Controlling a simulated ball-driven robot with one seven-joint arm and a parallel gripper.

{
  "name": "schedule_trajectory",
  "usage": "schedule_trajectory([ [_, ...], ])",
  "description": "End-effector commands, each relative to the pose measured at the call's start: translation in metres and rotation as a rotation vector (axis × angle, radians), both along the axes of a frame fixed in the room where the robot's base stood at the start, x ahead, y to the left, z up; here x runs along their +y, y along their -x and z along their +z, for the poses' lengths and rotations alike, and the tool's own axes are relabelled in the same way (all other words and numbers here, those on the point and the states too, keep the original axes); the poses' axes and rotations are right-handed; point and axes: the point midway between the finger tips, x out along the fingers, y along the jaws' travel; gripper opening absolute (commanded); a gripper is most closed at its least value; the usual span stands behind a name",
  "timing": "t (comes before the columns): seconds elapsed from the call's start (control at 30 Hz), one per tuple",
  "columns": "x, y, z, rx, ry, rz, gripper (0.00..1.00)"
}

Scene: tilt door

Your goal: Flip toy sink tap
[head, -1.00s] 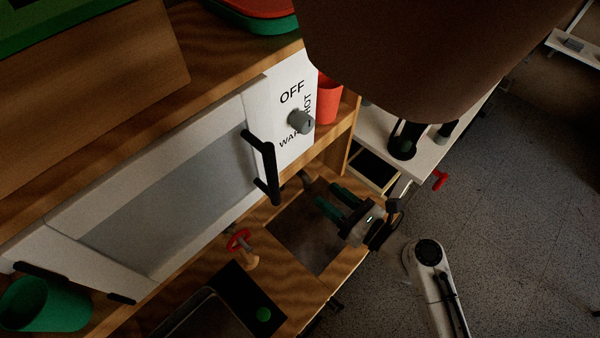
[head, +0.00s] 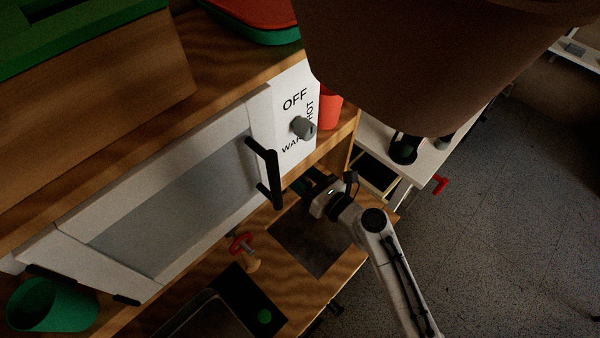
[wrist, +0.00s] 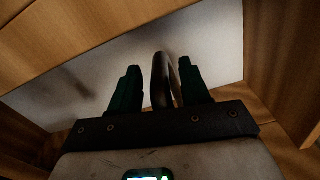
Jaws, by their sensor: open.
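The tap shows in the wrist view as a dark curved, loop-like piece (wrist: 161,82). It stands between the two green fingers of my gripper (wrist: 158,68), closer to the right finger. The gripper is open; whether a finger touches the tap is unclear. In the head view my gripper (head: 306,183) reaches in from the right above the back edge of the dark square sink (head: 312,243). There the gripper hides most or all of the tap.
The oven door's black handle (head: 265,172) hangs just left of my gripper. A grey knob (head: 304,128) sits on the white panel above. A red-topped item (head: 241,244) stands left of the sink. Wooden walls flank my gripper in the wrist view. Open floor lies right.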

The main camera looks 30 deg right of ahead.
Motion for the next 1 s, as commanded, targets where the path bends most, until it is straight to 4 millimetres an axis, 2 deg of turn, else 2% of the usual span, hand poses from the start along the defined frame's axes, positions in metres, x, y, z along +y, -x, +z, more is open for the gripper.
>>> schedule_trajectory([
  [0.13,0.0001,0.0002,-0.0001,0.000,0.000,0.000,0.46],
  [0.6,0.0000,0.0005,-0.0001,0.000,0.000,0.000,0.01],
  [1.0,0.0001,0.0005,-0.0001,0.000,0.000,0.001,0.00],
])
